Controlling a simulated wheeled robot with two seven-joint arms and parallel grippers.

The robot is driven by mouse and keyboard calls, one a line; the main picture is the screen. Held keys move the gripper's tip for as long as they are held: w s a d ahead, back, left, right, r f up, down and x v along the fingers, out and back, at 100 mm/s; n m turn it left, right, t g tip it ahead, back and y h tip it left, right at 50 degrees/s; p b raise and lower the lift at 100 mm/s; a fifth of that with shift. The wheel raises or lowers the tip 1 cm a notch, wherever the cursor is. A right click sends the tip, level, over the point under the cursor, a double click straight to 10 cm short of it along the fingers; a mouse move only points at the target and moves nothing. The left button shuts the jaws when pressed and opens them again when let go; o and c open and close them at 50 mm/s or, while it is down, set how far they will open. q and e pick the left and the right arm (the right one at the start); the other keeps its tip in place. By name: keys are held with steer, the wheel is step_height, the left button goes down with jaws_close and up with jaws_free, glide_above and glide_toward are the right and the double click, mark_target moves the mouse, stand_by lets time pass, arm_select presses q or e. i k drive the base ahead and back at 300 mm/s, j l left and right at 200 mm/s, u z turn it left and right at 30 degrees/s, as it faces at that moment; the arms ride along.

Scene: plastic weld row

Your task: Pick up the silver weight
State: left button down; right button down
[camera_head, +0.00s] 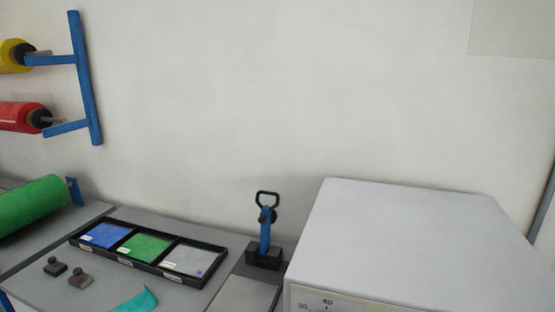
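Two small weights with knobs on top sit on the grey table at the lower left. The one nearer the front (80,279) is grey-brown and lighter, and it looks most like the silver weight. The other weight (56,267) is darker and sits just behind it to the left. The two are close together but apart. Neither of my grippers is in view.
A black tray (158,270) with blue, green and grey sheets lies behind the weights. A teal piece (138,301) lies at the front edge of view. A blue-handled black device (264,256) and a large white box (400,235) stand to the right.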

mark_target(81, 280)
steer(key=u, duration=1.35)
steer(key=i+j+z, duration=0.1)
steer(key=z, duration=0.35)
steer(key=i+j+z, duration=0.1)
steer(key=j+z, duration=0.15)
steer(key=z, duration=0.2)
steer(key=i+j+z, duration=0.1)
steer(key=z, duration=0.35)
steer(key=k+j, duration=0.05)
steer(key=j, duration=0.05)
